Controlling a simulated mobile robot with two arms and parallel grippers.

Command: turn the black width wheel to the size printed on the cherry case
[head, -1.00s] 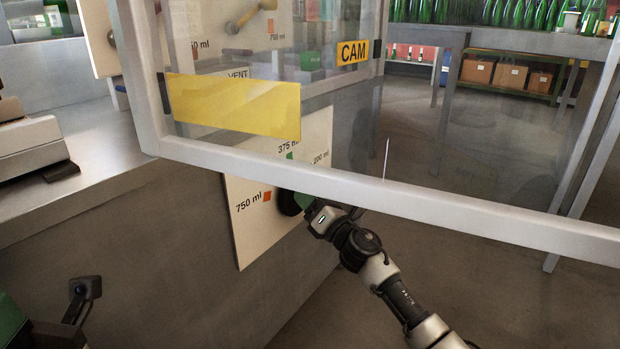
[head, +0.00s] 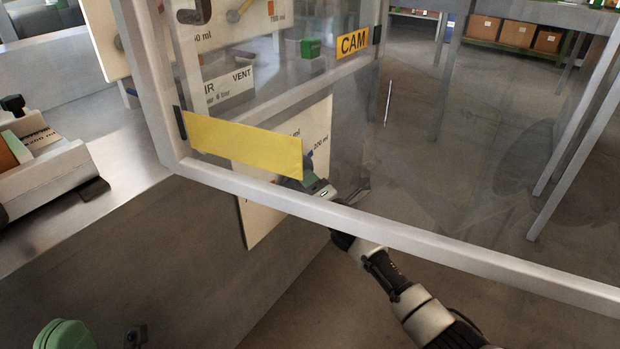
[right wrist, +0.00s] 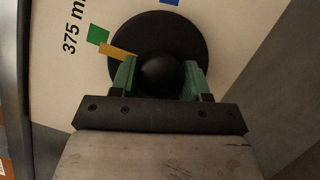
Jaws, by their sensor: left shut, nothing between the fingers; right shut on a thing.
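In the right wrist view, the green fingers of my right gripper (right wrist: 160,82) are shut on the black knob of the black width wheel (right wrist: 190,38). The wheel's yellow pointer (right wrist: 118,52) lies just beside the green mark (right wrist: 97,35) by "375 ml", slightly off its middle. A blue mark (right wrist: 170,2) is at the top edge. In the head view my right gripper (head: 312,184) is seen through the clear guard, and the wheel is mostly hidden.
The guard's pale frame (head: 440,245) and yellow strip (head: 245,148) cross in front of the dial board (head: 258,222). A steel bench (head: 120,185) lies left.

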